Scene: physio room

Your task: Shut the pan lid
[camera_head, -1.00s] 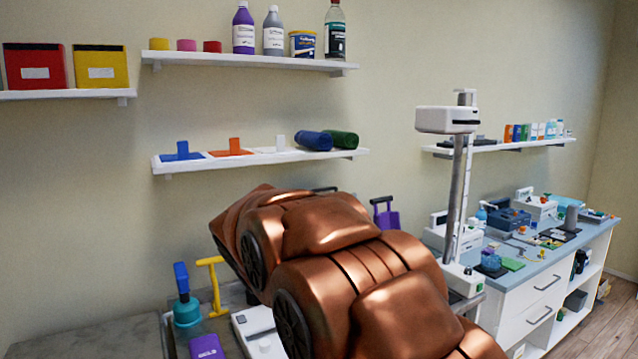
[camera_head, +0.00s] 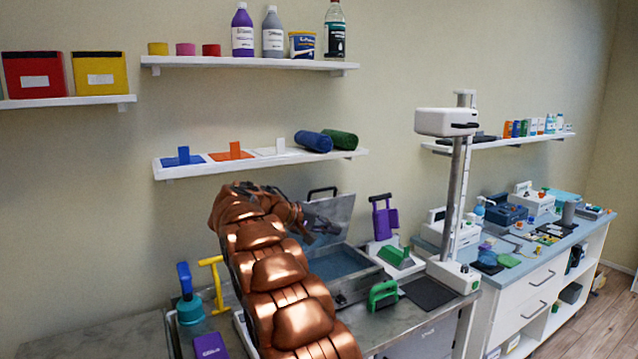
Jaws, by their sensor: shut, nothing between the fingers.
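The pan (camera_head: 372,275) is a metal box with blue contents on the bench in the middle of the view. Its grey lid (camera_head: 342,212) stands raised at the back of the pan, with a black handle (camera_head: 321,191) on its upper edge. My gripper (camera_head: 332,229) is shut and empty. It is in front of the lid and above the pan's back left part; I cannot tell whether it touches the lid. My copper-coloured arm hides the pan's left side and part of the lid.
A green-handled tool (camera_head: 382,293) is in front of the pan. A green block (camera_head: 396,256) and a purple-handled item (camera_head: 384,217) stand to its right. A white column device (camera_head: 456,190) rises farther right. A yellow handle (camera_head: 214,280) and teal item (camera_head: 189,308) are left of my arm.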

